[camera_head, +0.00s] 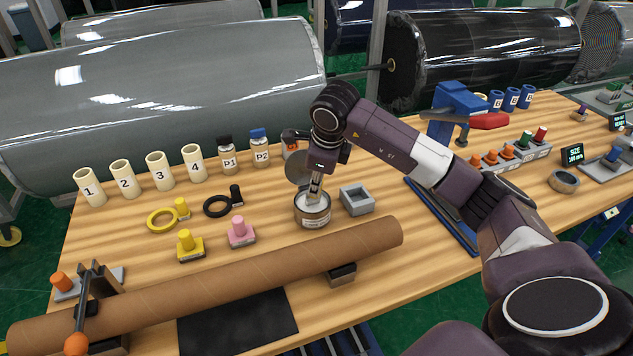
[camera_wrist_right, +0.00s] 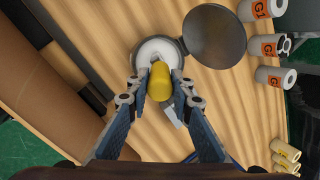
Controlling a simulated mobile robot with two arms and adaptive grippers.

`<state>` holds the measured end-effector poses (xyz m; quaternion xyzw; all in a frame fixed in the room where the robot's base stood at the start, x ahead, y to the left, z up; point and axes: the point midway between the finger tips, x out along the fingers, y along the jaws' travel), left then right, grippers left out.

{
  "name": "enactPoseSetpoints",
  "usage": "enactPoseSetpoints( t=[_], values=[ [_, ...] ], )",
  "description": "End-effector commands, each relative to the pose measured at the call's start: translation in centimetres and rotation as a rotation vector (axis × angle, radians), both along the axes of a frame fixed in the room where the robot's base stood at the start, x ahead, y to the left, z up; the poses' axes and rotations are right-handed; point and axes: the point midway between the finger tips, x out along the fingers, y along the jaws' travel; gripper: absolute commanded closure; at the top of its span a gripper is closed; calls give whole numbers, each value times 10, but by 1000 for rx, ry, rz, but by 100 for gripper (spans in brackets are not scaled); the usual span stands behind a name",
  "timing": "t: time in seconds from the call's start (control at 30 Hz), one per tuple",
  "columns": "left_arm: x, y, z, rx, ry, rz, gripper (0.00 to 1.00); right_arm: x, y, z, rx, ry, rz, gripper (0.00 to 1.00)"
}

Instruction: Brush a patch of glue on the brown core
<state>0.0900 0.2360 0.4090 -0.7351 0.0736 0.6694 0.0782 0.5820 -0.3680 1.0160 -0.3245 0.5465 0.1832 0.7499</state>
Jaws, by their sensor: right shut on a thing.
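The brown core (camera_head: 225,279) is a long cardboard tube lying across the front of the table on supports. It also shows along the left of the right wrist view (camera_wrist_right: 48,115). The glue tin (camera_head: 313,212) stands open behind the core; its white content (camera_wrist_right: 150,50) shows in the wrist view. My right gripper (camera_head: 316,187) is over the tin, pointing down. It is shut on the brush, whose yellow handle (camera_wrist_right: 159,82) sits between the fingers. The brush's lower end is at the tin's mouth; its bristles are hidden. My left gripper is out of view.
The tin's round grey lid (camera_wrist_right: 215,36) is beside its mouth. A grey square holder (camera_head: 357,200) stands right of the tin. Pink (camera_head: 241,233) and yellow (camera_head: 190,246) knobs stand behind the core. A clamp arm (camera_head: 83,310) crosses the core's left end.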

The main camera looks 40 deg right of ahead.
Motion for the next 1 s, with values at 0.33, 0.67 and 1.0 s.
enactPoseSetpoints(
  t=[0.33,0.67,1.0],
  values=[
    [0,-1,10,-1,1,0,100,-1,0,13,-1,5,0,100],
    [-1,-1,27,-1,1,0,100,0,0,41,0,2,1,100],
    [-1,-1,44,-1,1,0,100,0,0,68,-1,2,0,100]
  ],
)
